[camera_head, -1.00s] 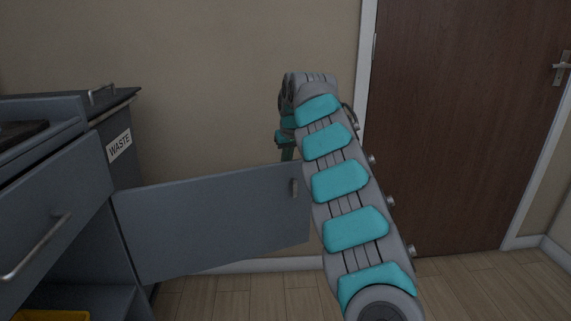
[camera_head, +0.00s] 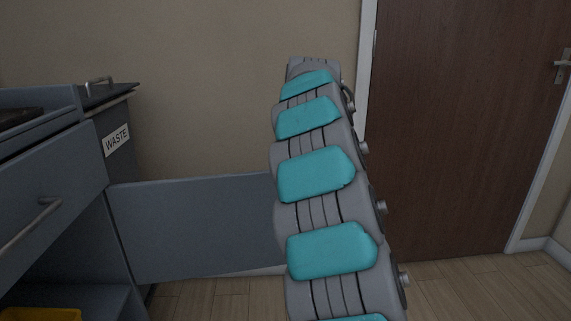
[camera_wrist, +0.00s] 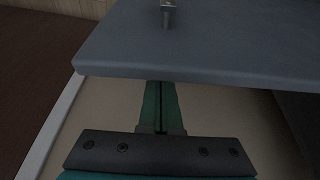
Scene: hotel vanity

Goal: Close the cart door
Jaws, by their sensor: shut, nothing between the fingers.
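The grey cart door (camera_head: 190,225) stands open, sticking out to the right from the grey cart (camera_head: 60,170). My arm hides its free end in the head view. In the wrist view the door (camera_wrist: 215,45) crosses the upper part, with a small metal handle (camera_wrist: 168,14) on it. My gripper (camera_wrist: 160,105) shows as green fingers held together, with nothing seen between them. Their tips are hidden behind the door's edge, and I cannot tell whether they touch it. The gripper is hidden by my arm in the head view.
The cart has a drawer with a bar handle (camera_head: 32,228), a WASTE label (camera_head: 116,140) and a yellow item (camera_head: 45,314) low in its open compartment. A beige wall (camera_head: 200,80) stands behind the door. A brown room door (camera_head: 460,130) is at right. Wooden floor shows at lower right.

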